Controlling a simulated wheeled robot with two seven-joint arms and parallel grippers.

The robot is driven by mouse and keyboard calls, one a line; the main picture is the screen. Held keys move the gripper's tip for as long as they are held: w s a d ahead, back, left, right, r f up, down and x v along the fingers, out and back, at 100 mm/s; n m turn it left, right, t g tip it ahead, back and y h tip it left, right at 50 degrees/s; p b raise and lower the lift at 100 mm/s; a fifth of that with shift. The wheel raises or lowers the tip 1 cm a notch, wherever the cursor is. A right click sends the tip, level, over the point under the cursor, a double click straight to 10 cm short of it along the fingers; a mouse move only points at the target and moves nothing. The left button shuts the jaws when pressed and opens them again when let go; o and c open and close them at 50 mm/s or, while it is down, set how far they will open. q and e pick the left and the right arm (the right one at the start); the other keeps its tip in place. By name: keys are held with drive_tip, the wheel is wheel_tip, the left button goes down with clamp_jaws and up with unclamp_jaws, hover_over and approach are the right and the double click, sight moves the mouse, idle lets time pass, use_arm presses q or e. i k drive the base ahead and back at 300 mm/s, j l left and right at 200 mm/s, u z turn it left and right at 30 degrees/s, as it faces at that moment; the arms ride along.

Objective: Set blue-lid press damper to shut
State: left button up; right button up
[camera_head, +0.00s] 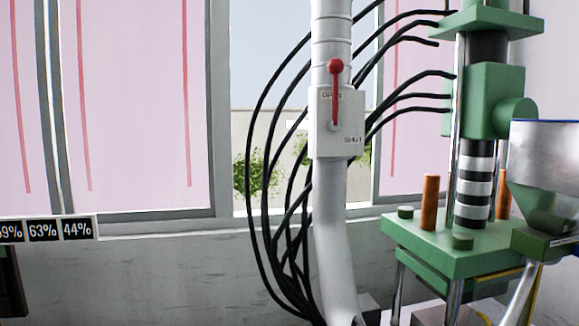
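The damper is a white box (346,143) on a vertical white duct (334,210) in the middle of the head view. Its lever (335,95) has a red ball knob at the top and stands upright. The lever covers part of the label "OPEN" at the upper part of the box. The label "SHUT" is at the lower right of the box, away from the lever. The lever points up toward the "OPEN" label. No blue lid shows clearly; a blue rim edges the metal hopper at the right. Neither of my grippers is in view.
A green press (495,100) with a metal hopper (545,165) stands to the right of the duct. Several black hoses (262,150) loop beside and behind the duct. A percentage display (45,230) is at the left. The space in front of the damper looks clear.

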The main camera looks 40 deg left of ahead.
sight(335, 66)
drive_tip(key=u, duration=1.05)
